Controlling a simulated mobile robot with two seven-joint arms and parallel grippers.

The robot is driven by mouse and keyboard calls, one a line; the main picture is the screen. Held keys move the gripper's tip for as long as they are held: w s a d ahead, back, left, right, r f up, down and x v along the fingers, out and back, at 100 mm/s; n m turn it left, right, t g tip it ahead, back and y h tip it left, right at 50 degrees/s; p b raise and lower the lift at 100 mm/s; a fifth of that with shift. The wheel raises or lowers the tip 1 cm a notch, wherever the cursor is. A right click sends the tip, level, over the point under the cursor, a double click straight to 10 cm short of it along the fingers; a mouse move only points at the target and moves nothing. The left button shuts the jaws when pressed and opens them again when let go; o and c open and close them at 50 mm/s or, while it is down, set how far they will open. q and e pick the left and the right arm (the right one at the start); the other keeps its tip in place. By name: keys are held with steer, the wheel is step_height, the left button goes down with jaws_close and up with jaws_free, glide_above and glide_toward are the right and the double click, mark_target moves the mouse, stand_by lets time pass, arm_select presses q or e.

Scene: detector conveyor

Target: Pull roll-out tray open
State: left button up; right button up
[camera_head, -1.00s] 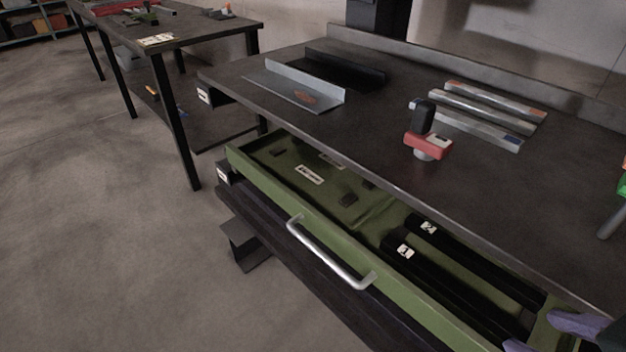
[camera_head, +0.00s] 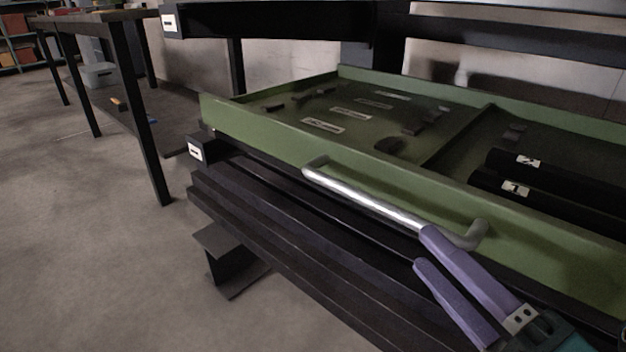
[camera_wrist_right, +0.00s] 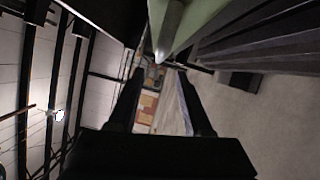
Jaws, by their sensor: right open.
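The green roll-out tray (camera_head: 262,134) is partly out from under the bench, seen from low in the head view. Its silver handle (camera_head: 365,196) is on the front face. My right gripper (camera_head: 421,249), with purple fingers, is open at the handle's right part. Its upper fingertip overlaps the bar in the picture and the other finger is apart, below and in front; I cannot tell whether it touches. In the right wrist view, the open dark fingers (camera_wrist_right: 165,72) have the handle (camera_wrist_right: 166,38) and green tray (camera_wrist_right: 205,15) just beyond them. My left gripper is not in view.
Black parts labelled 1 (camera_head: 560,202) and 2 (camera_head: 575,175) lie in the tray. Dark closed layers (camera_head: 290,245) sit below it, with a dark support foot (camera_head: 235,262). Another table (camera_head: 140,110) stands at the left. The floor in front is clear.

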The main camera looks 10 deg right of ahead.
mark_target(386, 205)
steer(key=b+x, duration=0.2)
steer(key=x, duration=0.6)
steer(key=shift+w+a, duration=0.1)
steer(key=shift+w, duration=0.25)
arm_select(q)
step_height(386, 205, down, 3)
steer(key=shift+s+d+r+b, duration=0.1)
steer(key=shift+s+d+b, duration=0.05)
steer(key=shift+b, duration=0.15)
arm_select(e)
steer(key=shift+w+a+r, duration=0.1)
steer(key=shift+w, duration=0.25)
steer(key=shift+c, duration=0.2)
jaws_close()
